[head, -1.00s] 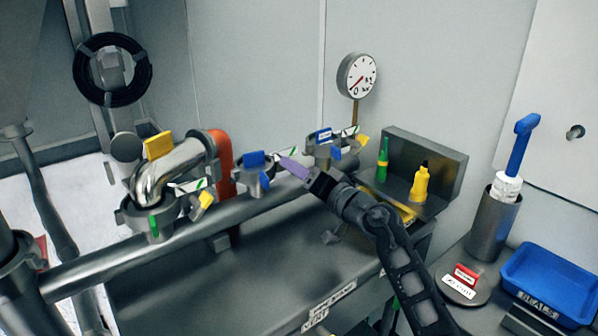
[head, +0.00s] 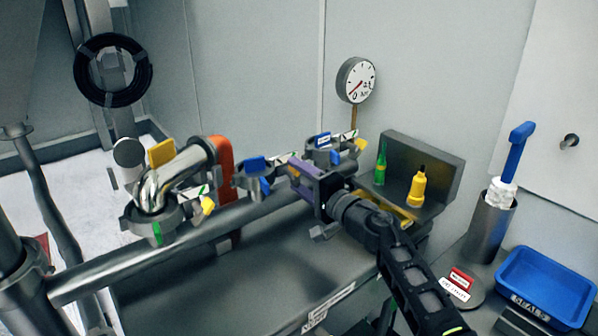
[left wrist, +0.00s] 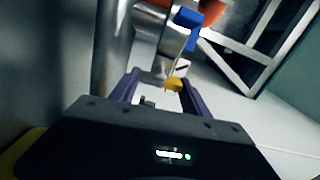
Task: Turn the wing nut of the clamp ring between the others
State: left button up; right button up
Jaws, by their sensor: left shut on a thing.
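Three clamp rings sit along the steel pipe: the left one (head: 150,222), the middle one (head: 243,181) and the right one (head: 318,155). The middle ring carries blue parts, and its wing nut is hidden behind my gripper in the head view. My left gripper (head: 300,178), with purple fingers, is at the right side of the middle ring. In the left wrist view a yellow wing nut (left wrist: 173,84) shows between the fingers, and the gripper is shut on it. Yellow wing nuts also show on the left ring (head: 207,206) and right ring (head: 361,144). My right gripper is not in view.
A gauge (head: 356,80) stands behind the right ring. Green (head: 381,165) and yellow (head: 418,187) bottles stand on a grey shelf. A blue tray (head: 548,285) and a holder with a blue-handled brush (head: 517,150) are at the right. The grey bench below the pipe is largely clear.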

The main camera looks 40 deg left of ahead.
pick_arm(q)
jog(key=m+p, duration=0.4)
jog(key=m, duration=0.2)
jog(key=shift+r+p, duration=0.1)
jog(key=shift+p, duration=0.2)
jog(key=shift+f+m+p, duration=0.2)
jog(key=shift+m+p, duration=1)
jog(key=shift+m, duration=0.6)
jog(key=o, duration=1.4)
jog(key=shift+b+v, duration=0.7)
jog(key=shift+v, duration=3.15)
